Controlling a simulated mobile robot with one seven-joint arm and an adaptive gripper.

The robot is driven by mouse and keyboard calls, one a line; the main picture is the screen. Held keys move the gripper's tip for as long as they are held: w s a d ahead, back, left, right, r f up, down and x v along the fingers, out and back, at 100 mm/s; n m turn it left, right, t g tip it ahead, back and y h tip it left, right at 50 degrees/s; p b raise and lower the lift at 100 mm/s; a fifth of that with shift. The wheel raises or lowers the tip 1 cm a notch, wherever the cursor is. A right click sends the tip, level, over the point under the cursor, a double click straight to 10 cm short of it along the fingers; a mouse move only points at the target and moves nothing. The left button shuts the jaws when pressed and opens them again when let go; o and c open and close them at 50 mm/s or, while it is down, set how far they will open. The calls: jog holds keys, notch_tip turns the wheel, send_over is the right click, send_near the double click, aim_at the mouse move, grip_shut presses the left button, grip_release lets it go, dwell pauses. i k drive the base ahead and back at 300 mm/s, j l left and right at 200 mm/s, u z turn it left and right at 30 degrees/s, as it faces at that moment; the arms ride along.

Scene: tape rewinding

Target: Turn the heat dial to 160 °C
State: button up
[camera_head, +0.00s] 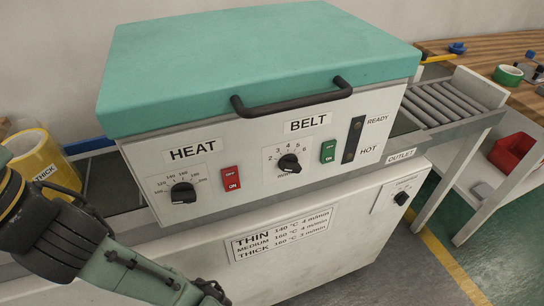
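The heat dial (183,195) is a black knob on the white front panel of a machine, under the HEAT label (193,149). Small temperature numbers arc above it, too small to read surely, and I cannot tell where its pointer stands. Nothing touches the dial. My arm (130,270) crosses the lower left, below the dial and apart from it. Its far end, a dark part (212,291), meets the bottom edge of the picture. My gripper's fingers do not show.
Right of the dial are a red switch (231,179), the belt dial (289,163) and a green switch (328,151). A black handle (292,101) juts from the teal lid (250,60). A yellow tape roll (45,160) stands at left. The outlet rollers (440,103) are clear.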

aim_at(182, 193)
jog(key=k+z, duration=0.3)
jog(key=k, duration=0.85)
